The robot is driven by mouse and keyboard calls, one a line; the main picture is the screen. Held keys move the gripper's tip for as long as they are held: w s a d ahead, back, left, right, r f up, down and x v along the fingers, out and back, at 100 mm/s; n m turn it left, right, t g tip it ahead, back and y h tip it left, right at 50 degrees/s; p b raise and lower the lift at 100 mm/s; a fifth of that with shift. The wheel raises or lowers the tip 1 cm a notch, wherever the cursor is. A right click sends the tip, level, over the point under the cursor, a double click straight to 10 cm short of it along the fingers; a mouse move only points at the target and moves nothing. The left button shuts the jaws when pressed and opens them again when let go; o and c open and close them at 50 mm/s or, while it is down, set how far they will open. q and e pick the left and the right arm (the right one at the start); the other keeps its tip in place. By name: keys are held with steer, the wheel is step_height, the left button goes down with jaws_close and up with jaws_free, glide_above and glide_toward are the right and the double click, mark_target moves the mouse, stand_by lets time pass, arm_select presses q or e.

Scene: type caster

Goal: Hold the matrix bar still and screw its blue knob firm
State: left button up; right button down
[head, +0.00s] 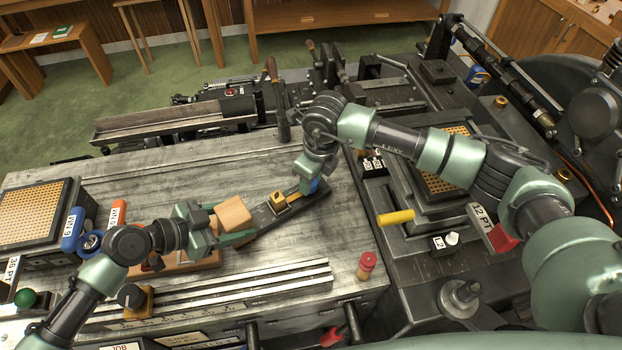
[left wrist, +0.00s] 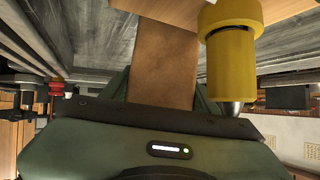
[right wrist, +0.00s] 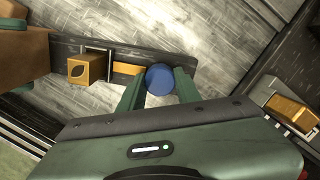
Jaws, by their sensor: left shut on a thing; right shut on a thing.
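The matrix bar (head: 262,217) is a long dark bar lying slantwise on the grey table, with a brass block (head: 278,201) on it. In the right wrist view the bar (right wrist: 123,54) runs from the wood at left to the blue knob (right wrist: 160,79). My right gripper (right wrist: 158,88) is shut on this round blue knob at the bar's far end.
A yellow cylinder (left wrist: 232,65) stands close by the left gripper. A red-topped peg (head: 367,265) stands near the table's front right. Metal rails (head: 220,290) run along the front. The table behind the bar is mostly clear.

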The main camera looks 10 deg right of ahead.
steer(key=shift+w+a+r+m, duration=0.1)
steer(key=shift+a+r+m, duration=0.1)
steer(key=shift+m, duration=0.3)
steer(key=c, duration=1)
jaws_free()
steer(key=shift+d+f, duration=0.1)
steer(key=shift+f, duration=0.05)
step_height(320, 180, up, 12)
steer(key=s+d, duration=0.1)
steer(key=s, duration=0.1)
